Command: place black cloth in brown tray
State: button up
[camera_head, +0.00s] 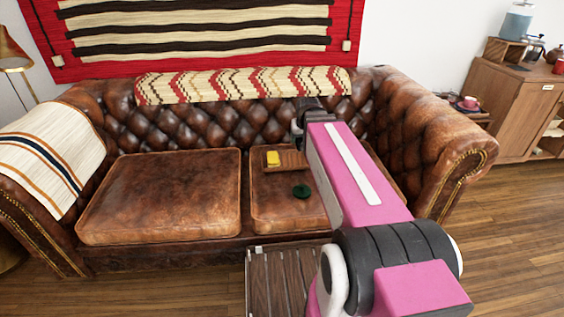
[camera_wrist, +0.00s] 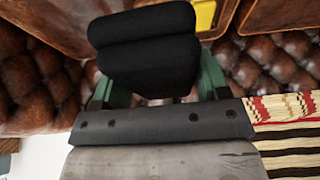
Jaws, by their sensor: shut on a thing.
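The black cloth (camera_wrist: 148,50) is a folded, padded-looking bundle in the wrist view. My gripper (camera_wrist: 155,86) is shut on it, with a green finger at each side. In the head view my gripper is mostly hidden behind my pink arm near the sofa's backrest, and I cannot clearly make out the cloth there. The brown tray (camera_head: 292,158) lies on the right seat cushion, partly hidden by my arm. A yellow item (camera_head: 273,158) sits at its left end and also shows in the wrist view (camera_wrist: 204,14). The cloth is apart from the tray.
The left cushion (camera_head: 165,195) is bare. A patterned throw (camera_head: 240,85) covers the tufted backrest of the leather sofa. A slatted wooden surface (camera_head: 280,285) is in the foreground.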

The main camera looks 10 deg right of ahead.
jog(key=w+x, duration=0.1)
jog(key=x, duration=0.6)
send_over(296, 159)
jog(key=f, duration=1.3)
jog(key=shift+s+a+f, duration=0.1)
jog(key=shift+s+f, duration=0.1)
jog(key=shift+s, duration=0.15)
jog(key=shift+s+f, duration=0.1)
jog(key=shift+f, duration=1.85)
jog(key=shift+f, duration=0.4)
